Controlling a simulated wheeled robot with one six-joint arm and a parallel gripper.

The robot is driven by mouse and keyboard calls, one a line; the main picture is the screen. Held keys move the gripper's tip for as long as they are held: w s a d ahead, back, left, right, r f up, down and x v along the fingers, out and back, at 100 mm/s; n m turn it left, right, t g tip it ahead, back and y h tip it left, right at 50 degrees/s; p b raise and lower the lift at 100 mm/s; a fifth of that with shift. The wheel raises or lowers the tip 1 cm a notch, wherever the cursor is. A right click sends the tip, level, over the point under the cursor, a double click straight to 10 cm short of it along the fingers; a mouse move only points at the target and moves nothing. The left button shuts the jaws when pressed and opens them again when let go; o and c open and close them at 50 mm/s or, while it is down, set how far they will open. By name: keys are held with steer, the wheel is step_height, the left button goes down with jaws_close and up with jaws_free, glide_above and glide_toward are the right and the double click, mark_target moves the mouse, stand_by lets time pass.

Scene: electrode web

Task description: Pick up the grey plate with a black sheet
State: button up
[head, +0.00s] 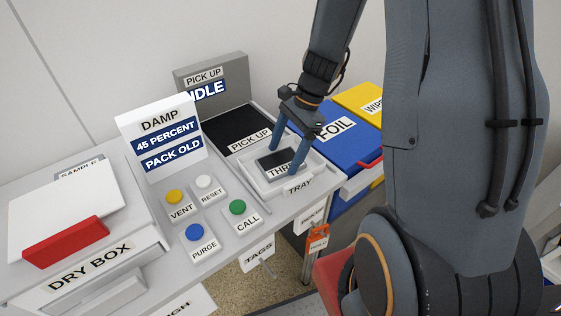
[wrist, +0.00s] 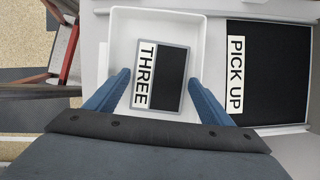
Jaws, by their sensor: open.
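The grey plate with a black sheet (wrist: 171,82) lies in a white tray (wrist: 193,24). A white label reading THREE runs along one side of the plate. In the head view the plate (head: 279,159) is partly hidden by my fingers. My gripper (wrist: 160,88) is open, with a blue finger on each side of the plate. In the wrist view there are gaps between the fingers and the plate's edges. In the head view my gripper (head: 287,158) reaches down into the tray from above. I cannot tell whether the fingertips touch the tray floor.
A black pad marked PICK UP (head: 234,125) lies beside the tray. Blue FOIL (head: 345,137) and yellow WIPE (head: 362,101) boxes stand to the right. A DAMP sign (head: 161,138) and several buttons (head: 238,207) are to the left, with the dry box (head: 95,275) further left.

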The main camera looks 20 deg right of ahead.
steer(key=shift+a+f, duration=0.1)
steer(key=shift+f, duration=0.35)
steer(key=c, duration=0.8)
steer(key=shift+o, duration=0.2)
steer(key=shift+r, duration=0.15)
